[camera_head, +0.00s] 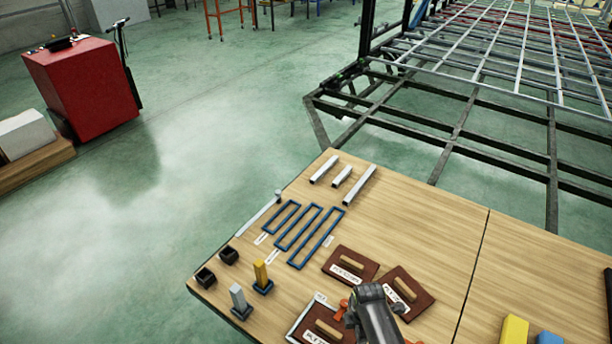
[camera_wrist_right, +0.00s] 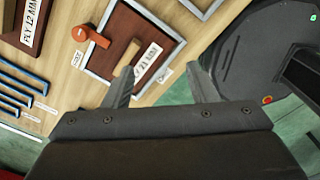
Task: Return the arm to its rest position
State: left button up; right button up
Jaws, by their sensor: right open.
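My right arm (camera_head: 375,314) shows at the bottom of the head view, over the front of the wooden table (camera_head: 425,235). In the right wrist view my right gripper (camera_wrist_right: 160,82) has its two fingers spread apart with nothing between them. Past the fingertips lies a brown board with a wooden grip (camera_wrist_right: 125,58) and a white label, inside a grey metal frame (camera_wrist_right: 160,22). An orange handle-like part (camera_wrist_right: 80,33) lies at the frame's corner. In the head view the arm hides part of this area. My left gripper is not in view.
Two more labelled brown boards (camera_head: 350,265) lie close by. Blue frames (camera_head: 297,230), light bars (camera_head: 360,186), black cups (camera_head: 206,277) and upright grey (camera_head: 240,299) and yellow (camera_head: 261,274) blocks stand or lie on the table. The trailer chassis (camera_head: 455,130) is behind it.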

jog(key=s+d+f+m, duration=0.2)
jog(key=s+f+m, duration=0.1)
jog(key=s+f, duration=0.1)
jog(key=s+d+f+m, duration=0.3)
jog(key=s+f, duration=0.2)
jog(key=s, duration=0.1)
jog(key=s+d+f+m, duration=0.3)
jog(key=s+f, duration=0.1)
jog(key=s, duration=0.1)
jog(key=shift+s+f+m, duration=0.25)
jog(key=shift+f+m, duration=0.15)
jog(key=s+d+f+m, duration=0.1)
jog(key=s+d+m, duration=0.1)
jog(key=s, duration=0.5)
jog(key=s+d+f+m, duration=0.2)
jog(key=s+d+m, duration=0.1)
jog(key=s, duration=0.4)
jog(key=s+d+f+m+t+h, duration=0.1)
jog(key=s+d+f+m, duration=0.1)
jog(key=s+m, duration=0.3)
jog(key=shift+s+d, duration=0.7)
jog(key=shift+s, duration=0.4)
jog(key=shift+f, duration=0.1)
